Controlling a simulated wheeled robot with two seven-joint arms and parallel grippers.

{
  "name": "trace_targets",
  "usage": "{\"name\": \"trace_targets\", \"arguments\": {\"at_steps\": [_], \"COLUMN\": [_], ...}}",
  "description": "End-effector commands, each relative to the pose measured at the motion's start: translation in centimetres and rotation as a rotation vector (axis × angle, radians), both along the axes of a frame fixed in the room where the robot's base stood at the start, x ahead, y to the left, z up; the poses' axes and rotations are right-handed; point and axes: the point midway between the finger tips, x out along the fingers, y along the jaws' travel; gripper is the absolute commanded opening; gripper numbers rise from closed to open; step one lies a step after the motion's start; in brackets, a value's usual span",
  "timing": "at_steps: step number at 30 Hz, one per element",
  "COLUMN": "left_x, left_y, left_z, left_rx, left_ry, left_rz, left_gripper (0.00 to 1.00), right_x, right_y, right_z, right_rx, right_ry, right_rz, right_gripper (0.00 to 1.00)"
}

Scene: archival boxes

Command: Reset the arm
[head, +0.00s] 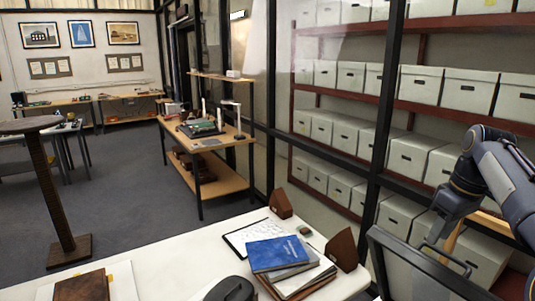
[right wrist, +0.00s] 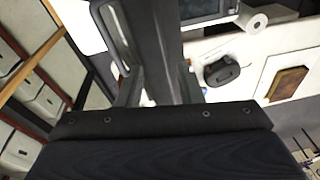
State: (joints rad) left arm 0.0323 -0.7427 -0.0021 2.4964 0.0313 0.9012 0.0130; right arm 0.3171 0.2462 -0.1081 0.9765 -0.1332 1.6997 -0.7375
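I see nothing clearly held between the fingers. The dark panel shows in the head view below the gripper (head: 405,262); whether they touch cannot be told. My left arm and gripper are not in view.
The white table (head: 190,252) holds a blue book on a stack (head: 278,252), a brown book (head: 82,287), a black rounded object (head: 232,290) and brown wedge blocks (head: 342,250). Shelves of pale boxes (head: 420,88) stand behind dark posts at right. Open floor (head: 125,195) lies left.

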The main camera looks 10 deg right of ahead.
Motion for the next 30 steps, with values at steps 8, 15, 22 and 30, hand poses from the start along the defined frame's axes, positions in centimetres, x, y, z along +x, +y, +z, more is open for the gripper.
{"name": "trace_targets", "arguments": {"at_steps": [8,15,22,30], "left_x": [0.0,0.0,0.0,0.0], "left_y": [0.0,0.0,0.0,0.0], "left_z": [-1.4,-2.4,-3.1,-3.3], "left_rx": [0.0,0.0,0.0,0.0], "left_ry": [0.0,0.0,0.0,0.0], "left_rz": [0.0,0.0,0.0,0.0], "left_gripper": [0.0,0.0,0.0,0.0], "right_x": [-5.8,-12.0,-17.6,-20.0], "right_y": [9.0,17.1,23.2,25.6], "right_z": [-2.8,-8.1,-14.6,-18.0], "right_rx": [0.098,0.204,0.301,0.344], "right_ry": [-0.13,-0.212,-0.259,-0.271], "right_rz": [-0.119,-0.232,-0.337,-0.391], "right_gripper": [0.33,0.33,0.33,0.33]}}
